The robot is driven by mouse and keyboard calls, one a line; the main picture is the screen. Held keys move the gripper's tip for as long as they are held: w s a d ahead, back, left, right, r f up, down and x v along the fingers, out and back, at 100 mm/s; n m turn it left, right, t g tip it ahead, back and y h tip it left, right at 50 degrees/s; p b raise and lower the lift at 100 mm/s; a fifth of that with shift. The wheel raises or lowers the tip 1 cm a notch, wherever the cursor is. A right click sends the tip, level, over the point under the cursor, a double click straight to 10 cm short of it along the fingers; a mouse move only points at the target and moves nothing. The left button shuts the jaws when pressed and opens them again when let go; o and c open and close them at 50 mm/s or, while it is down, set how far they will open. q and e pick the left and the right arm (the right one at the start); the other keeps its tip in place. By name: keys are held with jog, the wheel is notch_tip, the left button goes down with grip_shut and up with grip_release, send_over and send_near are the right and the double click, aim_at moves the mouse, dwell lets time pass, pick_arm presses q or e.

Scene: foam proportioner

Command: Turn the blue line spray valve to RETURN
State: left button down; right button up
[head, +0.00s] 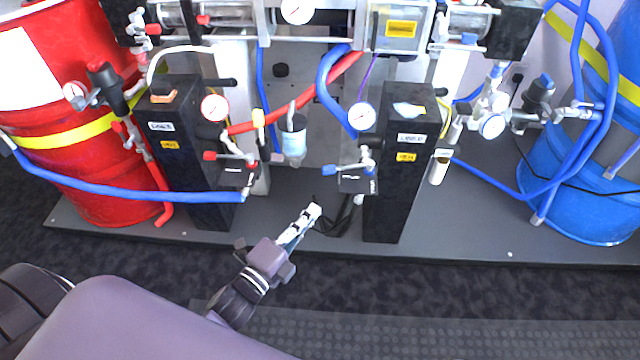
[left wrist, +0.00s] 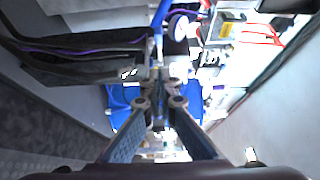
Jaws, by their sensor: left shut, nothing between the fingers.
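The blue-handled valve (head: 345,168) sits on a small black block (head: 357,181) beside the right-hand black pump housing (head: 396,180) in the head view. Its blue lever points left. The lettering on the block is too small to read. My left gripper (head: 314,210) is shut and empty, a little below and left of the valve, apart from it. In the left wrist view the fingers (left wrist: 160,82) meet in the middle, with blue parts behind them. I cannot tell there which blue part is the lever. My right gripper is not in view.
A similar red-handled valve (head: 230,156) sits to the left by another black housing (head: 188,150). A red drum (head: 75,180) stands far left and a blue drum (head: 570,190) far right. Hoses and gauges crowd the area above. The grey base plate (head: 480,225) is mostly clear in front.

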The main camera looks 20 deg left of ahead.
pick_arm(q)
send_near(333, 173)
jog(key=w+d, duration=0.2)
jog(key=d, duration=0.2)
jog(key=shift+w+a+b, duration=0.3)
jog(key=shift+w+a, duration=0.3)
jog(key=shift+w, duration=0.3)
jog(key=shift+w+a+b, duration=0.25)
jog(key=shift+w+a, duration=0.35)
jog(key=shift+w, duration=0.35)
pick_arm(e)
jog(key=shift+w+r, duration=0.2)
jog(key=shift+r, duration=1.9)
